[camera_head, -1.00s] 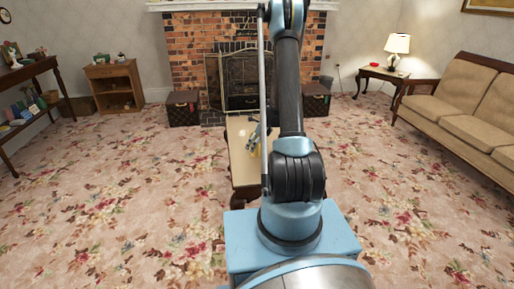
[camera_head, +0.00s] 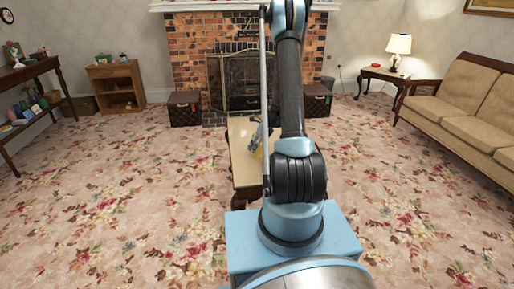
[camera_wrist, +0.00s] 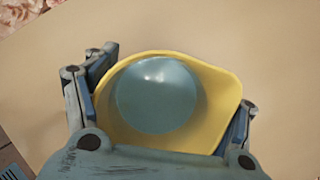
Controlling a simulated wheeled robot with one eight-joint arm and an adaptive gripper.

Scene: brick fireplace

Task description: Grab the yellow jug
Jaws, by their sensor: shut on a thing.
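The yellow jug (camera_wrist: 213,88) is seen from above in the wrist view, with a yellow rim and a round blue-grey inside. My gripper (camera_wrist: 168,102) is shut on the jug, with one finger against its left side and the other against its lower right side. I cannot tell whether the jug touches the tabletop.
A brick fireplace (camera_head: 190,55) stands behind the table, with dark trunks (camera_head: 184,108) beside it. A sofa (camera_head: 462,100) is at the right and a dark side table (camera_head: 35,72) at the left. The flowered carpet (camera_head: 110,190) is clear around the low table.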

